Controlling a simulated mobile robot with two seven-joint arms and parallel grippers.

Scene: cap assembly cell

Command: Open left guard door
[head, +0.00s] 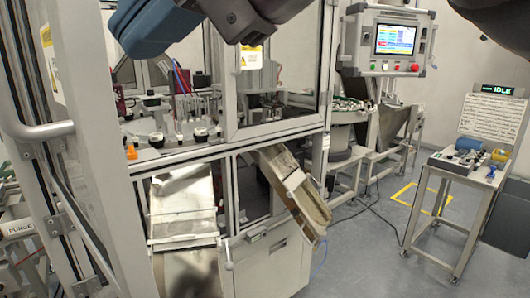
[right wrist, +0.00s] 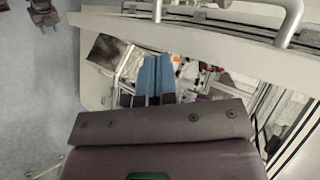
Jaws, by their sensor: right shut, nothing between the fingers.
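The left guard door (head: 118,150) is the pale framed panel at the left of the head view. It appears swung out toward me, seen nearly edge-on, with the cell's left bay uncovered beside it. Its grey bar handle (head: 40,130) is on the left side of the frame. My right gripper (head: 130,38) is at the top of the head view, blue fingers pointing left, in front of the left bay. In the right wrist view its fingers (right wrist: 155,62) are together and empty, below a pale frame bar with a handle (right wrist: 290,22), apart from it.
The right guard door (head: 268,130) looks closed. Metal chutes (head: 185,205) slope out below the bays. A control panel (head: 388,42) hangs at the back, and a small trolley (head: 462,160) stands at the right. Grey floor (head: 350,255) is free at the front right.

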